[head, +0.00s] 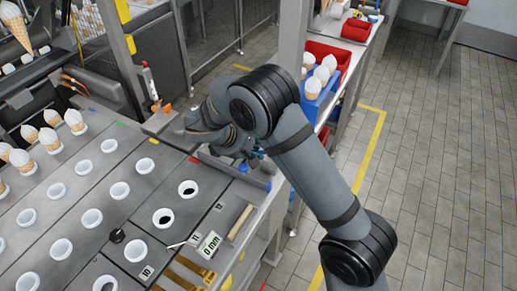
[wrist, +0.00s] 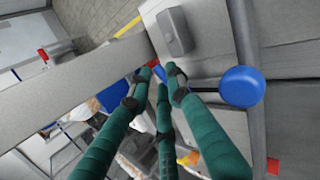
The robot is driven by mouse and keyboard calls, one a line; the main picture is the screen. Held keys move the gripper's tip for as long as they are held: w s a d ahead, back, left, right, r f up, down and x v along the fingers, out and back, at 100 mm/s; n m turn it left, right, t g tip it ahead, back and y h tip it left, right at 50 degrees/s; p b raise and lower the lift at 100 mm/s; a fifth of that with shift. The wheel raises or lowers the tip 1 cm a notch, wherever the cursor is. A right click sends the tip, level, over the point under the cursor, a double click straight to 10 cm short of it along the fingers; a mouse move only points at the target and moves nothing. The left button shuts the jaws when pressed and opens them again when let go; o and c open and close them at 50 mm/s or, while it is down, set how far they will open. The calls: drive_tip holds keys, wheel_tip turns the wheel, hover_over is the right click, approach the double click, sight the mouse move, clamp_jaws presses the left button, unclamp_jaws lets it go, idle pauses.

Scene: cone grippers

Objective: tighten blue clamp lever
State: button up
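In the wrist view, a blue round knob (wrist: 241,87) sits on the end of a dark lever (wrist: 204,89), right of my fingers. My gripper (wrist: 158,74) has three long green fingers. The right finger lies close to the inner end of the lever, and contact is unclear. In the head view, my arm hides most of my gripper (head: 257,153). A small blue piece (head: 243,167) shows just below it at the machine's edge.
A grey block (wrist: 174,31) on the metal plate is close above the fingertips. A grey beam (wrist: 70,85) runs along the left. In the head view, a post (head: 290,45) and a blue bin (head: 318,98) of cones stand behind my arm. The tiled floor at right is clear.

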clamp_jaws()
